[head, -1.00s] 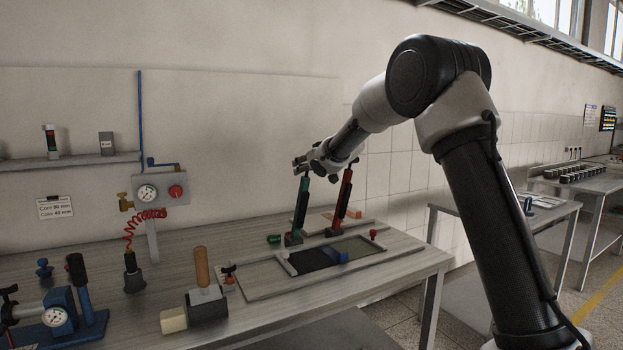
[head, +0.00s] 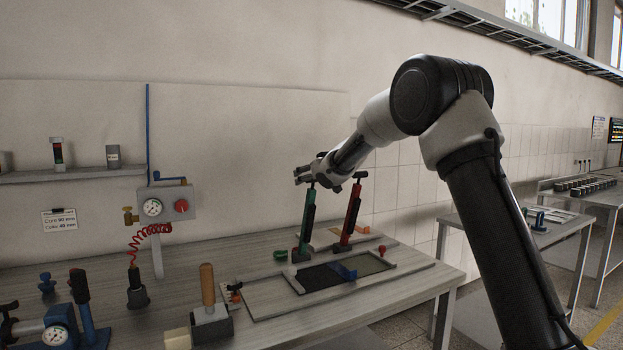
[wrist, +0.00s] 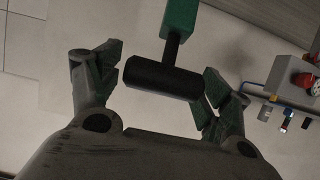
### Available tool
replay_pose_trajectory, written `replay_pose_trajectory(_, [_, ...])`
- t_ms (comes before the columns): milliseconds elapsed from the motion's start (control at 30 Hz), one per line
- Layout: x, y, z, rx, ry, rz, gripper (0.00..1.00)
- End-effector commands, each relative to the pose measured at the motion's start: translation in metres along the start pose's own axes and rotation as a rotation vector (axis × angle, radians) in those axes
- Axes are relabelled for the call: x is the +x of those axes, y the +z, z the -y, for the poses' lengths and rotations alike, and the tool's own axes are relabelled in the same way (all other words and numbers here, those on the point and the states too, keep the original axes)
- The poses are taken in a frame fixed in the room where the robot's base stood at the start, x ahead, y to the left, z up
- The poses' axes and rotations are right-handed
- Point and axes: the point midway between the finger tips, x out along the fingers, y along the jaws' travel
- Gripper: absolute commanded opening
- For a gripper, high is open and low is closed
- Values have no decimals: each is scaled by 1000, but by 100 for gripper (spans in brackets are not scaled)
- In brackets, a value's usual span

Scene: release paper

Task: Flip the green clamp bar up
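The green clamp bar (head: 308,224) stands nearly upright on the bench, leaning slightly right, with a dark crosspiece at its top. The red clamp bar (head: 353,210) stands beside it on the right, tilted a little further. My gripper (head: 310,174) is at the top of the green bar. In the wrist view my gripper (wrist: 162,85) is open, with one finger on each side of the black cross handle (wrist: 163,79). The green bar (wrist: 179,18) continues above the handle. Gaps show between the fingers and the handle.
Below the bars lies a flat frame (head: 262,300) with a dark panel and a blue block (head: 343,272). A red knob (head: 382,251) is at its right. A wooden-handled tool (head: 208,290) stands at the front left.

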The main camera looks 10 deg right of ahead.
Motion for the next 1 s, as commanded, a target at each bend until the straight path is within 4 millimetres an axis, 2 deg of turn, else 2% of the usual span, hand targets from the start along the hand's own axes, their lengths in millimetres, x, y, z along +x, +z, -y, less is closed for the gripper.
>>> replay_pose_trajectory(233, [-1,1,0,0,1,3,79])
replay_pose_trajectory(333, [-8,1,0,1,1,3,79])
replay_pose_trajectory(800, [-102,0,0,0,1,1,79])
replay_pose_trajectory(1000, [-118,1,0,1,1,2,79])
